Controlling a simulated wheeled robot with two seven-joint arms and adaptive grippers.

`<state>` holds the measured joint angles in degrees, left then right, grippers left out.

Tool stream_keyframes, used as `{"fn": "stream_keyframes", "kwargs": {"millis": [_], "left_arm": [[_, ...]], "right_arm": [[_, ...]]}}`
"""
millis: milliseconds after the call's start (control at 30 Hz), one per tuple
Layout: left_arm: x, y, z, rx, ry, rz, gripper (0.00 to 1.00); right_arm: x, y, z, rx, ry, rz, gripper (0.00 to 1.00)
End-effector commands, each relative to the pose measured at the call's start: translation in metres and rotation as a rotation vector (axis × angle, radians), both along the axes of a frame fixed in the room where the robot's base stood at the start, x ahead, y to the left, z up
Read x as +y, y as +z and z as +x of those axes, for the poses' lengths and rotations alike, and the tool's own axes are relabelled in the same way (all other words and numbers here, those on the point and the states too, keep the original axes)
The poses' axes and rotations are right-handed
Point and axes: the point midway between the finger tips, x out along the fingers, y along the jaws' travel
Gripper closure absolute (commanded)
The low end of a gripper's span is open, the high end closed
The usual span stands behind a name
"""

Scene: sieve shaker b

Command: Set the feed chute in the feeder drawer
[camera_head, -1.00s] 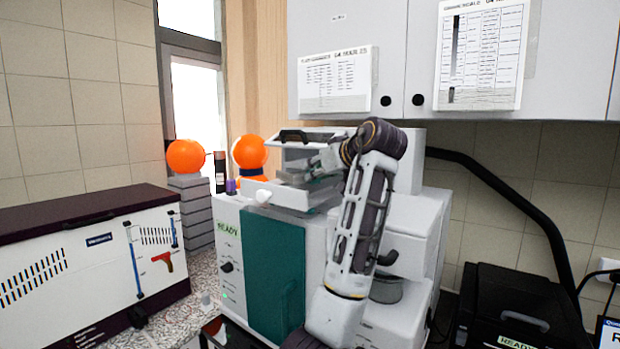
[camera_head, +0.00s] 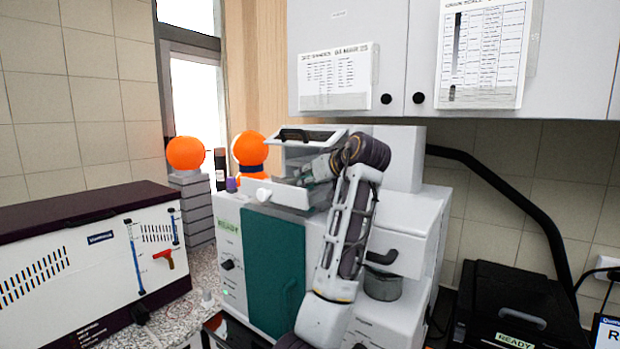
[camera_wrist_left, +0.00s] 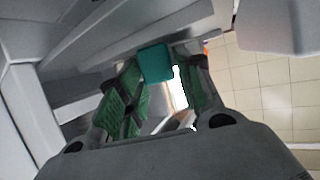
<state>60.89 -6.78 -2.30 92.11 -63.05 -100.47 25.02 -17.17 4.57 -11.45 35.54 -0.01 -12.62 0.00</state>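The feeder drawer (camera_head: 290,196) is the pale pulled-out tray at the upper front of the white machine, below a raised frame with a black handle. My left gripper (camera_head: 314,172) is over the drawer's right part, partly hidden by my wrist. In the left wrist view, the green-padded fingers of my left gripper (camera_wrist_left: 156,80) meet a small teal block (camera_wrist_left: 155,62) at their tips, apparently the grip of the feed chute. The rest of the chute cannot be made out. Whether it touches the drawer floor is hidden. My right gripper is not in view.
The machine's teal door (camera_head: 272,268) is below the drawer. Orange balls (camera_head: 250,149) stand behind to the left. A white and maroon box (camera_head: 90,260) is at left, a black case (camera_head: 515,305) at right. Wall cabinets (camera_head: 345,30) hang above.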

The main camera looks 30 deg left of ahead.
Motion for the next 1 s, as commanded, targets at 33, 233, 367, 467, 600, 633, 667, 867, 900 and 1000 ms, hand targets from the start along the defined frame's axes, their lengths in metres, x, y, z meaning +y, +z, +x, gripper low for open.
{"fn": "stream_keyframes", "kwargs": {"millis": [33, 233, 367, 467, 600, 633, 667, 867, 900, 1000], "left_arm": [[0.000, 0.000, 0.000, 0.000, 0.000, 0.000, 0.54], [0.000, 0.000, 0.000, 0.000, 0.000, 0.000, 0.50], [0.000, 0.001, 0.000, 0.000, 0.000, 0.000, 0.50], [0.000, 0.002, 0.000, 0.000, 0.000, 0.000, 0.50], [-0.004, 0.005, -0.001, -0.002, -0.001, 0.000, 0.50], [-0.006, 0.005, -0.002, -0.002, -0.001, 0.000, 0.50], [-0.008, 0.006, -0.003, -0.002, -0.002, 0.000, 0.50], [-0.027, 0.014, -0.013, -0.003, -0.002, 0.000, 0.50], [-0.032, 0.017, -0.016, -0.003, -0.003, -0.001, 0.50], [-0.045, 0.022, -0.022, -0.002, -0.002, 0.000, 0.50]], "right_arm": [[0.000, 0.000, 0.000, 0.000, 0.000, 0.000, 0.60], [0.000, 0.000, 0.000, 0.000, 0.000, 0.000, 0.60], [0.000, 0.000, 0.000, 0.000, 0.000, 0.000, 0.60], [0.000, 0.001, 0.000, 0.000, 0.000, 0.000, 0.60], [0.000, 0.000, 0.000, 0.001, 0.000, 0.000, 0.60], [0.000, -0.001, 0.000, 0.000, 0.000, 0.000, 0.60], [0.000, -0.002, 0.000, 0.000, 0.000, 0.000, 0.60], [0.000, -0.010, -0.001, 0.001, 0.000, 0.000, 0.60], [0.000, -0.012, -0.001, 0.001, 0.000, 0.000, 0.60], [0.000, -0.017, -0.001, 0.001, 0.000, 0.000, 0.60]]}}
